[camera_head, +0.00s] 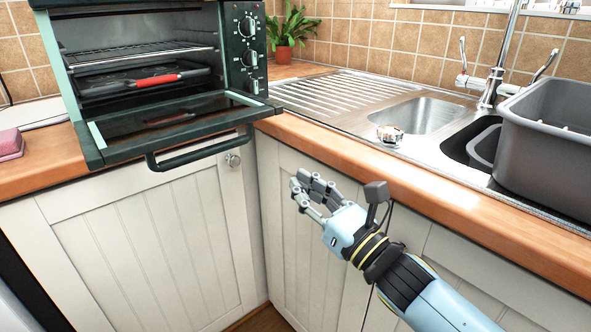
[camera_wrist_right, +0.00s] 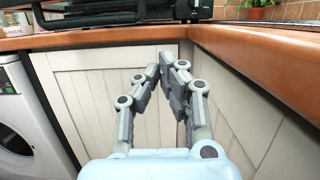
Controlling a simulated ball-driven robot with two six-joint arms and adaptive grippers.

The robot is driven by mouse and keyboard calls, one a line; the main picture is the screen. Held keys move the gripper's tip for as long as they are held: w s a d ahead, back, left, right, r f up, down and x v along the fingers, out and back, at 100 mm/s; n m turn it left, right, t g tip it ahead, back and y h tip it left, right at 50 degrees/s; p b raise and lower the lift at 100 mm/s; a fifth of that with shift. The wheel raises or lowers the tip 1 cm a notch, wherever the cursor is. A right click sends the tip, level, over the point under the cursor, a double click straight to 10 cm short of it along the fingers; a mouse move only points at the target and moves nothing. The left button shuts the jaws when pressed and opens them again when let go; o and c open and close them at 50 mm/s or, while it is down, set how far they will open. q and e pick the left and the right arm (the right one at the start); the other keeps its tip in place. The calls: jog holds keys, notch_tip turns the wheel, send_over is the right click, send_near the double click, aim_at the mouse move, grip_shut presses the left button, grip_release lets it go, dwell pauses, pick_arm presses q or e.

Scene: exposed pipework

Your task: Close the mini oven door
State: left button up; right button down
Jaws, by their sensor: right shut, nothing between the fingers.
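The mini oven (camera_head: 250,45) stands on the corner of the wooden counter with its front open. Its glass door (camera_head: 180,118) is folded down flat, and the dark handle (camera_head: 200,150) sticks out past the counter edge. A wire rack and a tray with a red handle (camera_head: 157,81) show inside. My right gripper (camera_head: 303,188) is shut and empty, below counter height, to the right of and lower than the door handle, not touching it. The wrist view shows the fingers (camera_wrist_right: 160,75) below the dark door (camera_wrist_right: 115,12). My left gripper is not in view.
The counter edge (camera_head: 400,165) runs above my right gripper, with white cabinet doors (camera_head: 150,245) below. A sink (camera_head: 425,112), a grey basin (camera_head: 550,140) and a potted plant (camera_head: 290,28) are to the right of the oven. A washing machine (camera_wrist_right: 25,125) shows at left in the wrist view.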

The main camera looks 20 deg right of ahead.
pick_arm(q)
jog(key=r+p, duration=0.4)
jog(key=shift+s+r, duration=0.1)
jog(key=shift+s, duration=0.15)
pick_arm(e)
jog(key=w+a+r, duration=0.2)
jog(key=w+r, duration=0.4)
jog(key=w, duration=0.2)
jog(key=shift+w+a, duration=0.15)
jog(key=shift+a, duration=0.15)
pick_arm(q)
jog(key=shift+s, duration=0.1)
pick_arm(e)
jog(key=shift+r, duration=0.1)
